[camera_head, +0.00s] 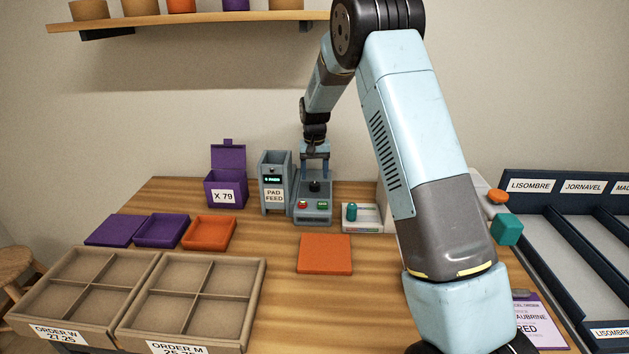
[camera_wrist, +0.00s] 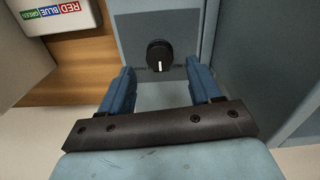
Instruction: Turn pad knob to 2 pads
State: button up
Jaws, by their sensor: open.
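The knob (camera_head: 314,186) is a small black dial on top of the grey-blue console (camera_head: 313,217), which also has a red and a green button. In the wrist view the black knob (camera_wrist: 159,50) has a white mark pointing down the picture, towards my gripper. Small markings beside it are too faint to read. My gripper (camera_head: 315,158) is above the back of the console. In the wrist view my gripper (camera_wrist: 160,68) is open, its blue fingers either side of the knob's line, with nothing between them. I cannot tell whether they touch the console.
The grey pad feed box (camera_head: 275,212) with a small lit display stands just left of the console. A white unit (camera_head: 376,225) with a teal cylinder stands close on its right. An orange pad (camera_head: 325,254) lies in front. Purple and orange trays (camera_head: 209,233) are left.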

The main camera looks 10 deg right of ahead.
aim_at(314, 183)
notch_tip(314, 183, up, 10)
dwell(0.4)
jog(key=shift+f, duration=0.1)
